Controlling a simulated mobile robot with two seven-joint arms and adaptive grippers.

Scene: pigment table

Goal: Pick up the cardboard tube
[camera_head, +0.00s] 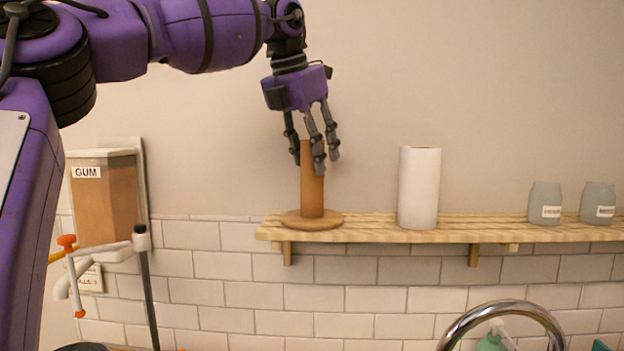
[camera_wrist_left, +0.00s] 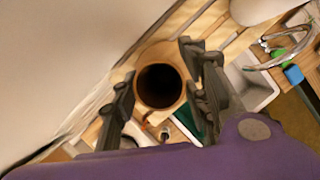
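The brown cardboard tube (camera_head: 312,198) stands upright on a round wooden base (camera_head: 332,221) at the left end of the wall shelf. My left gripper (camera_head: 314,160) points down from above, with its fingers around the tube's upper part. In the left wrist view, the tube's round open top (camera_wrist_left: 160,87) shows dark inside, between the spread fingers of the left gripper (camera_wrist_left: 162,98). A gap shows on both sides of the tube, so the gripper looks open. The tube's top is partly hidden by fingers in the head view. My right gripper is not in view.
The slatted wooden shelf (camera_head: 480,230) also holds a white paper roll (camera_head: 419,188) and two frosted jars (camera_head: 545,203) to the right. A gum dispenser (camera_head: 104,200) hangs at left. A chrome faucet (camera_head: 500,308) rises below. The wall is close behind the tube.

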